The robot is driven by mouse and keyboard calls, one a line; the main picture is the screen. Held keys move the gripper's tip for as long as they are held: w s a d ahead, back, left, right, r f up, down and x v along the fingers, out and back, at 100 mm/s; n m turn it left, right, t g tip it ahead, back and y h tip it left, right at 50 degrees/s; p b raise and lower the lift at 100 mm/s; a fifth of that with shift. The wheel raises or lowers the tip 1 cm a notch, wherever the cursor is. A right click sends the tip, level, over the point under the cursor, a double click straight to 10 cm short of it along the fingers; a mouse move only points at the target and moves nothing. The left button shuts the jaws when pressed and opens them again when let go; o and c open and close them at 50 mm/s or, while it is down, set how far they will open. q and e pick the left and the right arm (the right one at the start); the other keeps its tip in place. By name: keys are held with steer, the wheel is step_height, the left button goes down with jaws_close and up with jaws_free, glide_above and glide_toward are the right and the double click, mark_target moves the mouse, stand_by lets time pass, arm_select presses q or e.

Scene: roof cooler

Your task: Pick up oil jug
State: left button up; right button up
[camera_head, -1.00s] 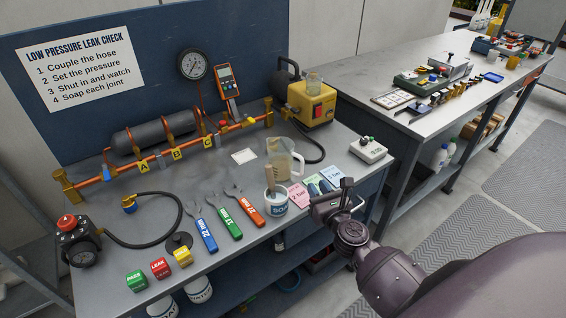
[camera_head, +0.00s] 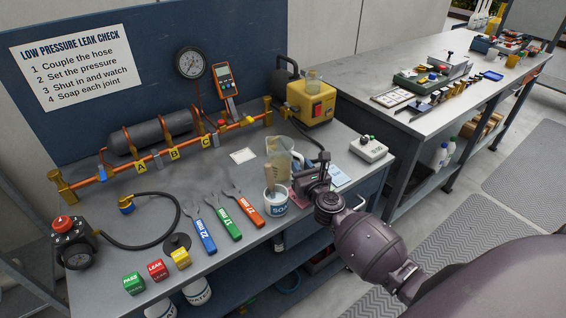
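The oil jug (camera_head: 279,153) is a clear, handled jug with amber liquid, standing upright on the grey bench, right of centre. Its handle side faces right. My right gripper (camera_head: 310,176) is just right of and in front of the jug, close to the handle. Its fingers look spread apart, with nothing seen held between them. Whether a finger touches the handle cannot be told. My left gripper is not in view.
A white soap pot (camera_head: 276,204) with a brush stands just in front of the jug. Pink and blue cards lie partly hidden under my gripper. A yellow pump (camera_head: 311,101) stands behind, and a white box (camera_head: 369,148) sits to the right. Three wrenches lie left.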

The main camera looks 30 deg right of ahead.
jaws_close()
steer(key=shift+r, duration=0.15)
stand_by(0.4)
